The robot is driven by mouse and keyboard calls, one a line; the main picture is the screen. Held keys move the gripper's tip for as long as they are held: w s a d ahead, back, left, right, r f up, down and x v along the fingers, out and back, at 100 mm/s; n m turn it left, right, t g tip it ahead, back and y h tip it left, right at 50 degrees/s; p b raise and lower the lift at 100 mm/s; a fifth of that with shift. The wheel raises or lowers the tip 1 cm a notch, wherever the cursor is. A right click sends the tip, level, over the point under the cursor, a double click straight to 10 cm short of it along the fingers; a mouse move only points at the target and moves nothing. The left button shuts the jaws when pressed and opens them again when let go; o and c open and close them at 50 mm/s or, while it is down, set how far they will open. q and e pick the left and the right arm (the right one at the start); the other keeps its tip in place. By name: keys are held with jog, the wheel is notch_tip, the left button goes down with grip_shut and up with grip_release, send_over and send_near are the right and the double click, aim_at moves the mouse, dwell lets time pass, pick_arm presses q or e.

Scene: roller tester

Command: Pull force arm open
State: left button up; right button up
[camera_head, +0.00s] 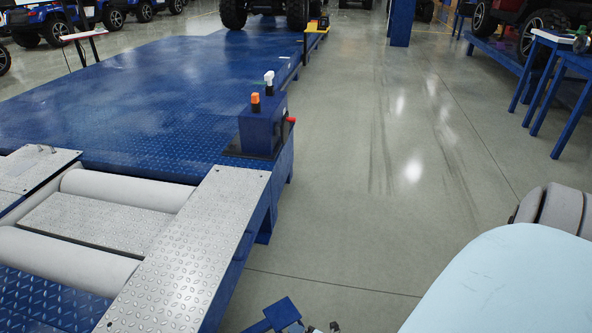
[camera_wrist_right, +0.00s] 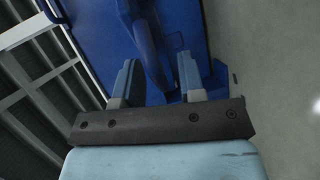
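In the right wrist view my right gripper (camera_wrist_right: 158,75) has its two pale blue fingers apart, so it is open. A dark blue bar (camera_wrist_right: 150,55), which may be the force arm, shows between and beyond the fingers. I cannot tell whether they touch it. Behind it is a larger blue structure (camera_wrist_right: 190,15). In the head view a blue bracket-like part (camera_head: 282,312) with small metal pieces shows at the bottom edge, mostly cut off; it may belong to the force arm. My right gripper is outside the head view, and my left gripper is in neither view.
The blue tester platform (camera_head: 120,85) fills the left, with grey rollers (camera_head: 125,190) and a tread-plate cover (camera_head: 195,255). A blue control box (camera_head: 263,125) with orange, white and red buttons stands at its edge. Open floor (camera_head: 370,150) lies to the right; blue tables (camera_head: 560,75) stand beyond.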

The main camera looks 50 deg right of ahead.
jog(key=shift+s+r, duration=0.1)
jog(key=shift+s, duration=0.15)
pick_arm(q)
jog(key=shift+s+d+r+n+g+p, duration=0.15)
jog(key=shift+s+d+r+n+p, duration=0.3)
jog(key=shift+p, duration=0.7)
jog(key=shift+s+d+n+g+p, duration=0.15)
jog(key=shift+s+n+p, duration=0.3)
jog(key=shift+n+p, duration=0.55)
pick_arm(e)
jog(key=v, duration=1.3)
jog(key=shift+s, duration=0.2)
